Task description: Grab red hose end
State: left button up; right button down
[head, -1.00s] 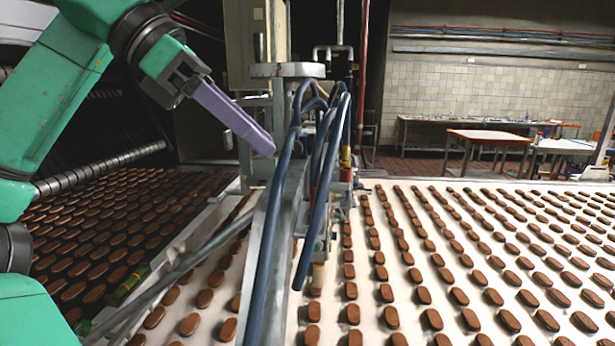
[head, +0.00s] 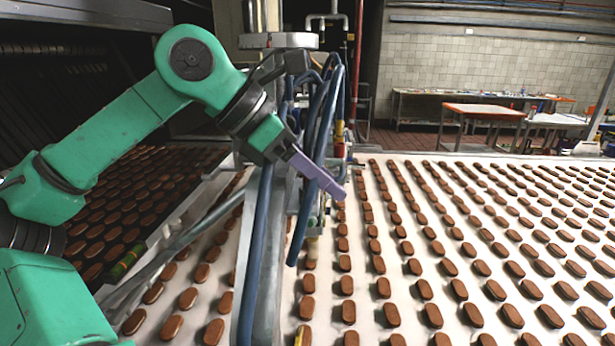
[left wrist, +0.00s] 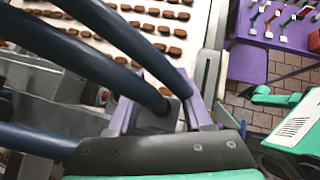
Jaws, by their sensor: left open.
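Several dark blue hoses (head: 325,110) loop down from the machine post in the head view. A small red and yellow piece (head: 340,138) stands upright just behind them; I cannot tell whether it is a hose end. My left gripper (head: 338,190) has its purple fingers among the hoses, pointing down and right. In the left wrist view the open fingers (left wrist: 160,95) stand apart, and thick dark blue hoses (left wrist: 105,75) cross in front of them. One hose reaches a dark end (left wrist: 160,104) between the fingers; whether it touches them is unclear. My right gripper is not in view.
A white conveyor belt (head: 408,322) carries rows of brown biscuits beneath the arm. The grey machine post (head: 279,40) and a slanting metal rail (head: 185,240) stand close to it.

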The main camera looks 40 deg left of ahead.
pick_arm(q)
jog(key=shift+a, duration=0.1)
grip_shut()
